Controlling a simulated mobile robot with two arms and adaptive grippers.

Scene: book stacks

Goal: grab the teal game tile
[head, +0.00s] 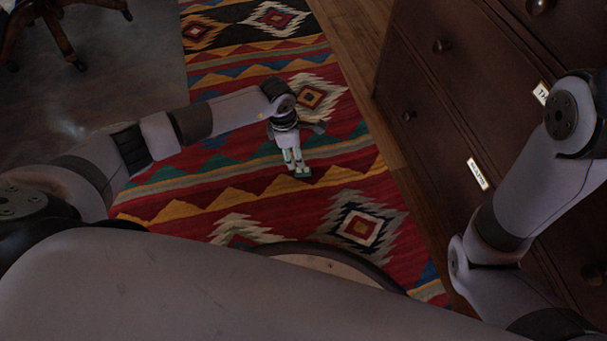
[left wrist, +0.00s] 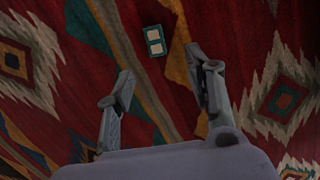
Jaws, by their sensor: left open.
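The teal game tile (left wrist: 154,40) lies on the patterned rug, with two pale squares on its top. In the left wrist view it is beyond the fingertips, roughly between their lines, with no finger seen touching it. In the head view the tile (head: 304,174) shows as a small dark teal patch beside the fingertips, partly hidden by them. My left gripper (head: 295,166) points down over the rug. It is open and empty, its two fingers spread apart in the left wrist view (left wrist: 161,64). My right arm shows at the right, but its gripper is out of the picture.
The rug (head: 340,95) is flat and clear around the tile. A dark wooden drawer cabinet (head: 425,80) with knobs and labels stands at the right, close to my right arm. A chair base (head: 58,30) is at the top left.

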